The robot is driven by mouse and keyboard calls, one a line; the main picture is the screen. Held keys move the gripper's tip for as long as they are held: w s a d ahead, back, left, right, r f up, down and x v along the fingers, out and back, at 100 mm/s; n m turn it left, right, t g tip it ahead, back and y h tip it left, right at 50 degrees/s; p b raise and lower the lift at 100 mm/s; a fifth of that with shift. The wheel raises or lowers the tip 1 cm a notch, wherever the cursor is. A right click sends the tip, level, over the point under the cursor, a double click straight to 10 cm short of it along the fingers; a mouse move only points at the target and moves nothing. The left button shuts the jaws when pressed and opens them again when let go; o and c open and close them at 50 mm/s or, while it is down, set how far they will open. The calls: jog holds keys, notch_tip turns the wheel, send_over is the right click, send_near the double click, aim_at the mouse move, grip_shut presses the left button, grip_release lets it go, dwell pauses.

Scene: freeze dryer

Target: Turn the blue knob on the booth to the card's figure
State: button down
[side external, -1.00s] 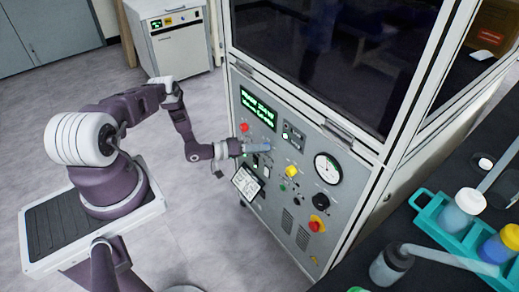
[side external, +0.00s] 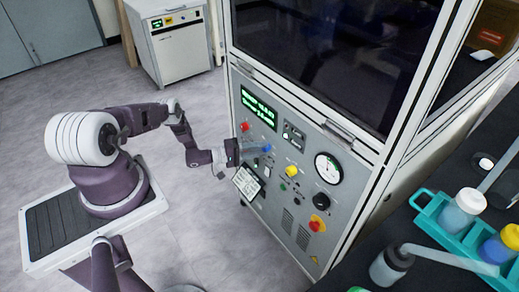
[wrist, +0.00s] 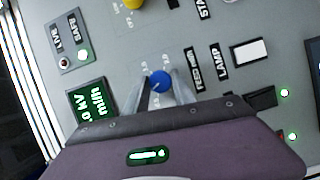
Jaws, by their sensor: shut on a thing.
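The blue knob (side external: 267,148) is on the booth's sloping front panel, right of my gripper. My gripper (side external: 260,150) reaches the panel from the left, with its fingertips at the knob. In the wrist view the blue knob (wrist: 160,79) sits between my two fingers (wrist: 162,88), which are shut on it. A pale mark shows on the knob's face. The card (side external: 247,184) is a white sheet with dark print at the panel's lower left; its figure is too small to read. A green-lit display (side external: 258,108) is above the knob; its text is not legible in the side view.
A yellow knob (side external: 291,171), a black knob (side external: 321,201), a round gauge (side external: 328,167), a red button (side external: 245,127) and a red-and-yellow stop button (side external: 317,224) are on the same panel. A dark bench with a teal bottle rack (side external: 430,205) stands at the right.

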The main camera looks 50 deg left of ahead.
dwell(0.4)
jog(key=c, duration=1.1)
grip_release()
jog(key=shift+o, duration=0.2)
